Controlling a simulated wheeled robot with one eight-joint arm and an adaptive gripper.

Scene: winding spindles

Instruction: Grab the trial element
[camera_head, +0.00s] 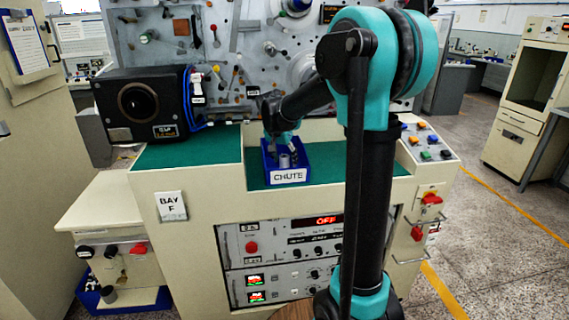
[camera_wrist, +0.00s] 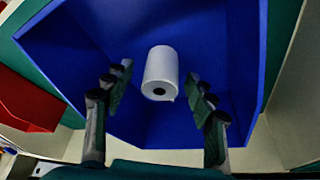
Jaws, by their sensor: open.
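A white cylinder (camera_wrist: 161,66) with a dark hole in its near end lies in the blue bin (camera_wrist: 245,50) in the wrist view; it is the only loose part I see there, and no label on it names it as the trial element. My gripper (camera_wrist: 158,90) is open, with one dark finger on each side of the cylinder and a visible gap on both sides. In the head view my gripper (camera_head: 283,146) points down into the blue bin (camera_head: 270,176) marked CHUTE. Its fingers partly hide what lies inside.
The bin's walls rise around my gripper. A dark machine box (camera_head: 138,103) stands to the left on the green worktop (camera_head: 205,150). A pegboard (camera_head: 230,60) with parts stands behind. A button panel (camera_head: 427,142) is to the right. A red object (camera_wrist: 28,98) lies left of the bin.

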